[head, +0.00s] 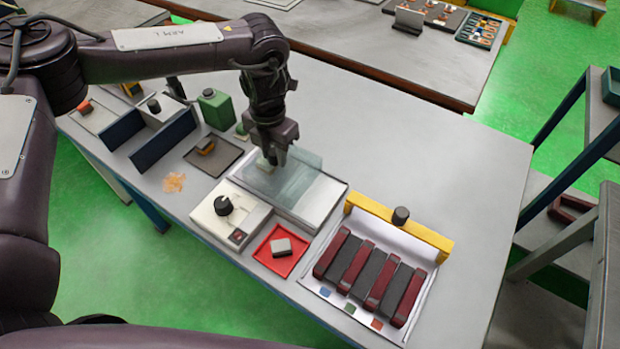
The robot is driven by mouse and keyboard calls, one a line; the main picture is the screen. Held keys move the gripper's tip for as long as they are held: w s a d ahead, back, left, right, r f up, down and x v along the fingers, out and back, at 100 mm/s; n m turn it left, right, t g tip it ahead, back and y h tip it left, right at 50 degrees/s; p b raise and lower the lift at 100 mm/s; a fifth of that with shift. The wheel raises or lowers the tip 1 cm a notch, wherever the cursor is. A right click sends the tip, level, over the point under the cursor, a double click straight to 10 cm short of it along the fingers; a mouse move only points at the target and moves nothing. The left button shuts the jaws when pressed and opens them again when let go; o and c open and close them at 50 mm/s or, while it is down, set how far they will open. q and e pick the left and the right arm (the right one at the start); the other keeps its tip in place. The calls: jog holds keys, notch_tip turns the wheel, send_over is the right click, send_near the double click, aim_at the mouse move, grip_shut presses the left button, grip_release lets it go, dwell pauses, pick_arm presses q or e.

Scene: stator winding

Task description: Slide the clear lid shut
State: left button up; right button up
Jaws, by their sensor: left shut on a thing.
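The clear lid (290,182) is a bluish see-through sheet lying over a pale, low tray (325,199) in the middle of the table. It covers the tray's left and middle part; the tray's right end shows bare. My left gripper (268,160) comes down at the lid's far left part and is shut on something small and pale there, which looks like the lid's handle. The fingertips partly hide it. My right gripper is not in view.
Left of the lid lie a dark square tray (228,158) and a green canister (216,108). In front stand a white box with a black knob (224,205) and a red tray (268,261). Right is a yellow-backed rack (430,238) with dark red bars. The table's far right is clear.

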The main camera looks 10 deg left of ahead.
pick_arm(q)
jog(key=shift+w+a+f, duration=0.1)
jog(key=shift+w+a, duration=0.15)
jog(key=shift+a, duration=0.5)
jog(key=shift+w+a+f, duration=0.1)
jog(key=shift+w+a, duration=0.1)
jog(key=shift+a, duration=0.6)
jog(key=shift+w+a+f, duration=0.1)
jog(key=shift+w+a, duration=0.15)
jog(key=shift+a, duration=0.5)
jog(key=o, duration=0.7)
jog(key=shift+a, duration=0.1)
jog(key=shift+w+r+p, duration=0.25)
jog(key=shift+r+p, duration=0.85)
jog(key=shift+r, duration=0.1)
notch_tip(320, 180, up, 4)
jog(key=p, duration=0.3)
